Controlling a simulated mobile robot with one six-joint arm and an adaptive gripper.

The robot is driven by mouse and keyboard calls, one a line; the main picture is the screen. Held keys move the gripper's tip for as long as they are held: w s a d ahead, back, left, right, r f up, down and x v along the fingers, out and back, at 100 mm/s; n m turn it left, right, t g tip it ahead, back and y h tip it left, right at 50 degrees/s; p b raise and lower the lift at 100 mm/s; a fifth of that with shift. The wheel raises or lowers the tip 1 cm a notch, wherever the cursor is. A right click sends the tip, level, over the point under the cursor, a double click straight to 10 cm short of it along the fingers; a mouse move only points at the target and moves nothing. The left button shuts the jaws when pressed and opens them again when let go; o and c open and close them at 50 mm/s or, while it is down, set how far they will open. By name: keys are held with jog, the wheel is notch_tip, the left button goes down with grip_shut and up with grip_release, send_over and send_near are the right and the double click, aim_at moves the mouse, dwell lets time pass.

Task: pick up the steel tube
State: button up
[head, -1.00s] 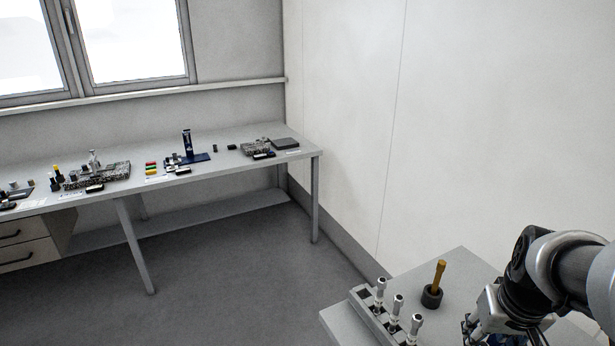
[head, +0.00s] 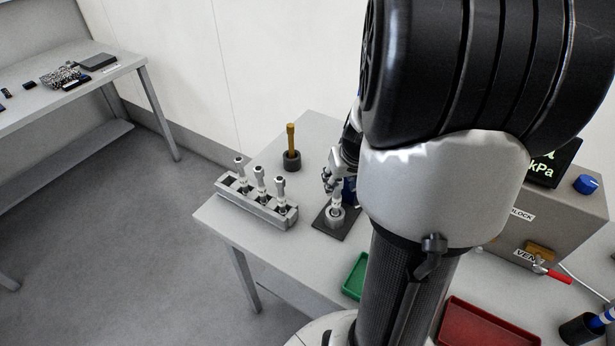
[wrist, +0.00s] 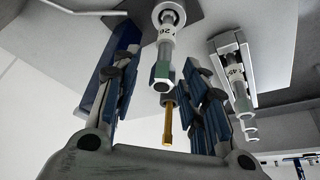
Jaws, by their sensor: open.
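A silver steel tube (head: 337,211) stands upright in a round holder on a dark square plate (head: 325,223). In the wrist view the tube (wrist: 163,62) has a white label reading "26" and a greenish end towards the camera. My gripper (head: 335,180) is over the plate at the tube's upper end. In the wrist view my gripper (wrist: 168,80) is open, with one blue-padded finger on each side of the tube. Gaps show between fingers and tube. My arm hides part of the table behind it.
A grey rack (head: 257,208) with three similar upright silver pieces stands left of the plate. A black cup (head: 292,163) with a yellow-brown rod stands behind. A green tray (head: 355,277), a red tray (head: 480,325) and a grey box with a display (head: 555,215) are nearer or right.

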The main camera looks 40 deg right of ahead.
aim_at(336, 199)
jog(key=b+x, duration=0.2)
jog(key=x, duration=0.3)
jog(key=shift+w+f, duration=0.1)
jog(key=shift+w, duration=0.15)
grip_shut()
dwell(0.4)
